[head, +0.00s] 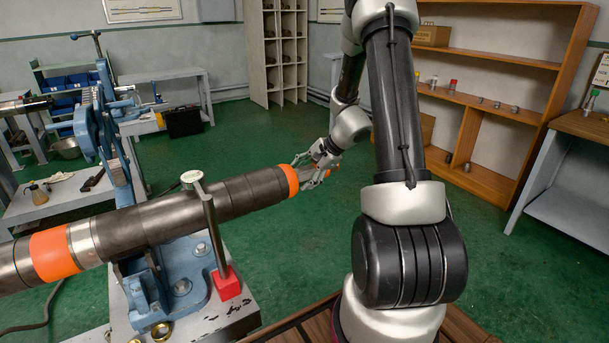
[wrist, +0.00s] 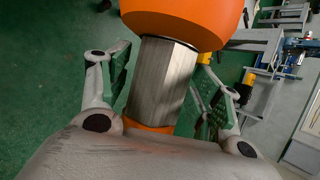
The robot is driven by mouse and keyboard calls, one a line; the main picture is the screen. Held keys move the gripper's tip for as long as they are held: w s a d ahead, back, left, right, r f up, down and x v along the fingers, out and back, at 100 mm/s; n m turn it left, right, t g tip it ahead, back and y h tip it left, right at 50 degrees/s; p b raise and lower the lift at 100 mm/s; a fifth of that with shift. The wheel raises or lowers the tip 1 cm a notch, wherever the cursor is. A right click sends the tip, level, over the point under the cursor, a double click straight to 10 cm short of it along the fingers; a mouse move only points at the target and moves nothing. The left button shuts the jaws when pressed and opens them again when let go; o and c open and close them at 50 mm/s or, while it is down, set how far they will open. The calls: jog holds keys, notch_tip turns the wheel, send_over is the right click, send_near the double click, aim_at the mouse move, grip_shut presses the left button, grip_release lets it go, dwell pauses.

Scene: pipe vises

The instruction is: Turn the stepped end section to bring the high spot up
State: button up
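The long dark steel pipe (head: 150,221) lies across the head view, rising to the right, with orange bands. Its stepped end section shows in the wrist view as a bare steel length with flat faces (wrist: 161,82), between an orange collar (wrist: 185,18) and an orange part (wrist: 150,128) close to my palm. My gripper (head: 318,172) is at the pipe's right end. In the wrist view its two fingers (wrist: 163,88) stand on either side of the flats, with narrow gaps showing, so it looks open around the section. The high spot cannot be made out.
A blue vise (head: 170,280) supports the pipe on a grey bench; a T-shaped post with a red base (head: 227,283) stands beside it. A wooden shelf (head: 490,100) is at the right. Green floor is open beyond the pipe's end.

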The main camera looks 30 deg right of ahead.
jog(key=c, duration=0.7)
jog(key=shift+c, duration=0.2)
jog(key=shift+t, duration=0.4)
jog(key=shift+s+f+n+t, duration=0.1)
jog(key=shift+n+t, duration=0.05)
jog(key=shift+t, duration=0.45)
jog(key=shift+s+f+n+t, duration=0.1)
jog(key=shift+n+t, duration=0.05)
jog(key=shift+t, duration=0.45)
jog(key=n+t+y, duration=0.1)
jog(key=t, duration=0.3)
jog(key=shift+f, duration=0.15)
jog(key=n+t+y, duration=0.1)
jog(key=t, duration=0.2)
jog(key=shift+f, duration=0.15)
jog(key=shift+n+t+y, duration=1.2)
jog(key=shift+t+y, duration=0.1)
jog(key=shift+t, duration=0.4)
